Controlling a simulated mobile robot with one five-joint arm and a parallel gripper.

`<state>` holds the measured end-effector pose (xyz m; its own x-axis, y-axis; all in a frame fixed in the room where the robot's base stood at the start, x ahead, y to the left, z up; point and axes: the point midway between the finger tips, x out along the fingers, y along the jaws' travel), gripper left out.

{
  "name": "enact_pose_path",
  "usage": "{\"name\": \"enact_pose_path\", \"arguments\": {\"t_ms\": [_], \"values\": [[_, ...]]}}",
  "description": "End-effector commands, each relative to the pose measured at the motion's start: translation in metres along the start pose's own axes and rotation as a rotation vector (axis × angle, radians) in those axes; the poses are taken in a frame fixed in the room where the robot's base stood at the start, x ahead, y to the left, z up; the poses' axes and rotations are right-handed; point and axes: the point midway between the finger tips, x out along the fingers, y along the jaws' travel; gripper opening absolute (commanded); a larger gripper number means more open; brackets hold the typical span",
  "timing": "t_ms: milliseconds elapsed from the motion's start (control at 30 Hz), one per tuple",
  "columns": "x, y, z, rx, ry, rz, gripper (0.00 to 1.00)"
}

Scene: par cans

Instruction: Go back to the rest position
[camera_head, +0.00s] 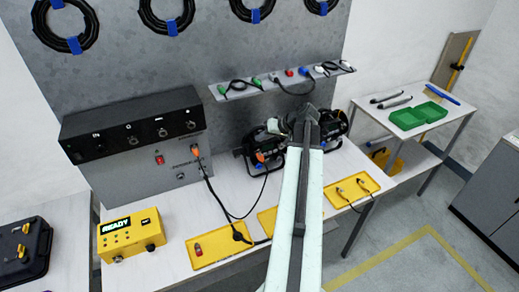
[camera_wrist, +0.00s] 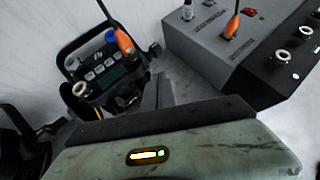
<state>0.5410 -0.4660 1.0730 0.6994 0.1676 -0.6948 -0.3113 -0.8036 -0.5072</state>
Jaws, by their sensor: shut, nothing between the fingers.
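My arm reaches up over the bench in the head view, with my gripper (camera_head: 307,114) at its far end in front of the par cans. The gripper is shut and empty; its dark fingers (camera_wrist: 158,92) show in the wrist view. One black par can (camera_head: 250,152) stands on the bench left of the gripper. A second par can (camera_head: 338,124) is partly hidden behind it. The wrist view shows the back of a par can (camera_wrist: 105,75) with a small display, buttons and an orange plug; I see no contact with the fingers.
A grey panel box (camera_head: 160,165) with an orange plug and cables stands left. Yellow trays (camera_head: 207,252) line the bench front, beside a yellow box (camera_head: 130,236) reading READY. A cable shelf (camera_head: 262,92) hangs above.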

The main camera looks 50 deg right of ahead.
Motion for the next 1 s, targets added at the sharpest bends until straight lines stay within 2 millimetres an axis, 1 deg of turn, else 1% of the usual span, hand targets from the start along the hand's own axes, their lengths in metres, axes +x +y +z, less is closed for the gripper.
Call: {"name": "enact_pose_path", "arguments": {"t_ms": [33,467,567,633,667,700,767,800,867,900,967,1000], "values": [[-0.003,-0.002,-0.002,0.0,0.0,0.0,0.0],[-0.001,-0.001,-0.001,0.0,0.0,0.0,0.0],[0.008,-0.011,0.004,-0.009,-0.022,-0.001,0.0],[0.027,-0.034,0.015,-0.027,-0.073,-0.002,0.0],[0.038,-0.048,0.022,-0.041,-0.107,-0.001,0.0],[0.056,-0.07,0.035,-0.061,-0.159,0.004,0.0],[0.083,-0.109,0.06,-0.099,-0.25,0.019,0.0],[0.1,-0.135,0.079,-0.129,-0.312,0.036,0.0],[0.122,-0.172,0.11,-0.175,-0.4,0.067,0.0],[0.133,-0.195,0.13,-0.208,-0.453,0.093,0.0],[0.147,-0.227,0.162,-0.261,-0.526,0.136,0.0],[0.154,-0.247,0.183,-0.297,-0.568,0.169,0.0]]}}
